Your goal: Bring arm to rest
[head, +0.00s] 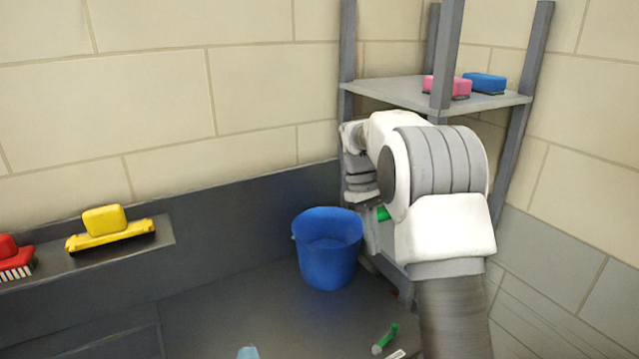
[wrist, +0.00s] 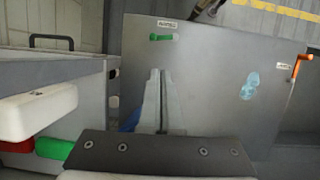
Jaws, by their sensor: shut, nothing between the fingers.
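My arm (head: 440,165) is raised and bent in front of the grey shelf rack in the head view. My gripper (wrist: 158,72) shows in the wrist view with its two pale fingers together and nothing between them. It points over a grey surface (wrist: 205,105), and I see no contact with it. In the head view the fingers are mostly hidden or hard to make out beside the rack.
A blue bucket (head: 328,250) stands left of my arm. Yellow (head: 110,230) and red (head: 15,260) brushes sit on the left ledge.

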